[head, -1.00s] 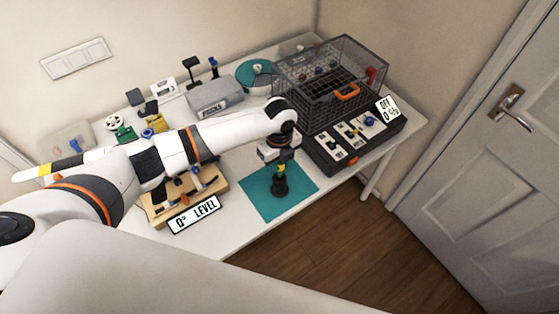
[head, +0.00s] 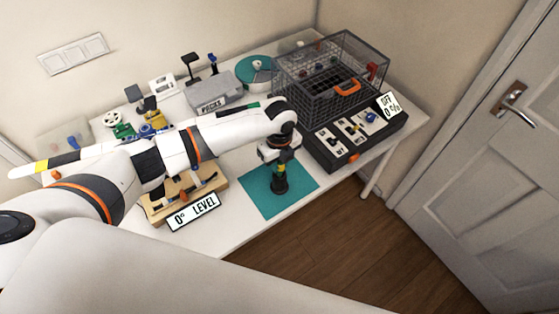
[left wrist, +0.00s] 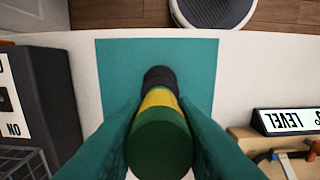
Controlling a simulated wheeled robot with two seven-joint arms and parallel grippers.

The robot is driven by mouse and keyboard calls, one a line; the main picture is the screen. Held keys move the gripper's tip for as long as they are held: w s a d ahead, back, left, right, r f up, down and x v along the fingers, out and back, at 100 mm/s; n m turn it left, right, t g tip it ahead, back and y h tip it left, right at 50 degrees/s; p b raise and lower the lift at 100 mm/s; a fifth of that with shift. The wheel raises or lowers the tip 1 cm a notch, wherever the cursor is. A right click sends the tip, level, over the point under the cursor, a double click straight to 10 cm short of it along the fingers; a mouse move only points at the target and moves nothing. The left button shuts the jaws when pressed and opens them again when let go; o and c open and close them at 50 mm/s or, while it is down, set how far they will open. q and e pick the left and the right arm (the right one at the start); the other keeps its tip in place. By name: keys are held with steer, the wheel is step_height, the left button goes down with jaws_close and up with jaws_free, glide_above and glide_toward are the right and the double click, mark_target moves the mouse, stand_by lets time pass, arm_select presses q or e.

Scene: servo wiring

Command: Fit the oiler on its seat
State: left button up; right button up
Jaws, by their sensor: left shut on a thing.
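The oiler (left wrist: 160,140) is a green cylinder with a yellow band, and it also shows small in the head view (head: 281,168). My left gripper (head: 280,161) is shut on it above the teal mat, with teal fingers on both sides in the left wrist view (left wrist: 160,115). A black round post (head: 279,186), which looks like the seat, stands on the mat. It shows dark beyond the yellow band in the left wrist view (left wrist: 159,77). The oiler looks roughly in line with the post; I cannot tell whether it is seated. My right gripper is not in view.
The teal mat (head: 257,196) lies near the table's front edge. A wooden stand with a "0° LEVEL" display (head: 194,211) is to its left. A black switch panel (head: 334,157) and a wire cage (head: 298,85) are to its right. A grey case (head: 213,92) stands behind.

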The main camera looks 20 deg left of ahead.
arm_select(q)
steer(key=shift+f+b, duration=0.85)
steer(key=shift+f, duration=0.55)
steer(key=o, duration=1.1)
steer(key=shift+r, duration=0.1)
